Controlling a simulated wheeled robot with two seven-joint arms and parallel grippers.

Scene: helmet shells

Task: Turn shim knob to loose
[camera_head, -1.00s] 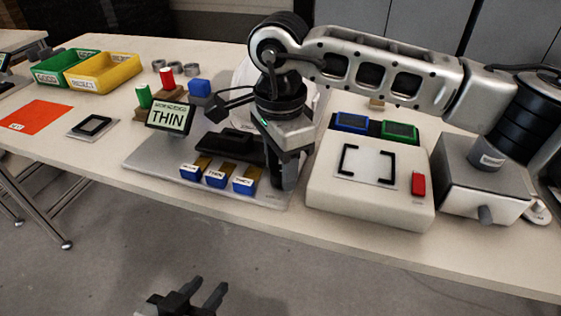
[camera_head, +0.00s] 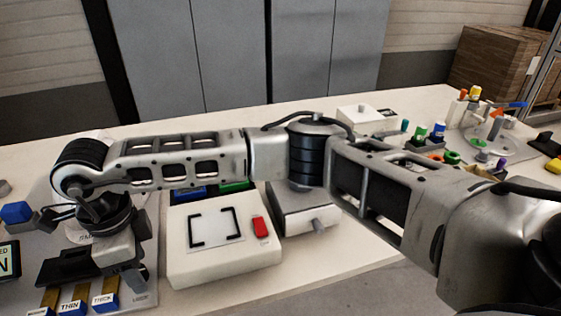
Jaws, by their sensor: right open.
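My right gripper (camera_head: 134,276) is at the left, pointing down over the grey plate (camera_head: 146,297), beside the labelled blocks. Its jaws are open, and I see nothing held. It is well left of the knob. My right forearm passes in front of the grey box's upper part. My left gripper is out of view.
The white fixture (camera_head: 190,270) has a black bracket outline and a red switch (camera_head: 260,227). Blocks marked THIN (camera_head: 73,301) and THICK (camera_head: 106,293) sit at lower left. Several small coloured parts crowd the table's right end. Bare tabletop (camera_head: 350,255) lies right of the knob.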

